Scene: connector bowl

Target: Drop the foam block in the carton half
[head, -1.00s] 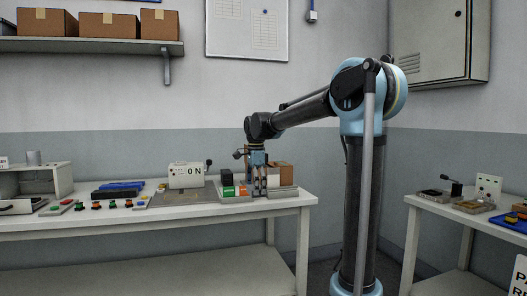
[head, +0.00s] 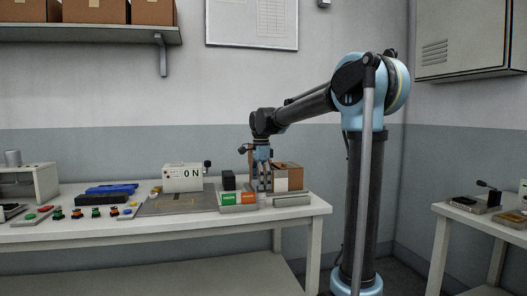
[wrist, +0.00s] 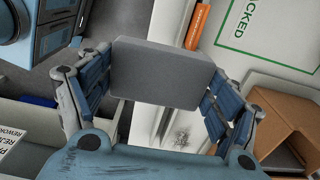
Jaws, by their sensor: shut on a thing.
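My gripper (wrist: 160,85) is shut on a grey foam block (wrist: 162,70), held between its blue finger pads in the wrist view. In the head view my gripper (head: 262,185) points down over the right part of the bench; the block is too small to make out there. The brown carton half (wrist: 285,112) is open, with its inside partly showing at the lower right of the wrist view. In the head view the carton half (head: 294,170) stands just right of and behind my gripper. The block is beside the carton half in the wrist view, not over its opening.
Green and orange labelled bins (head: 238,198) stand left of my gripper, with a black item (head: 228,181) behind. A grey bar (head: 291,200) lies at the bench front.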

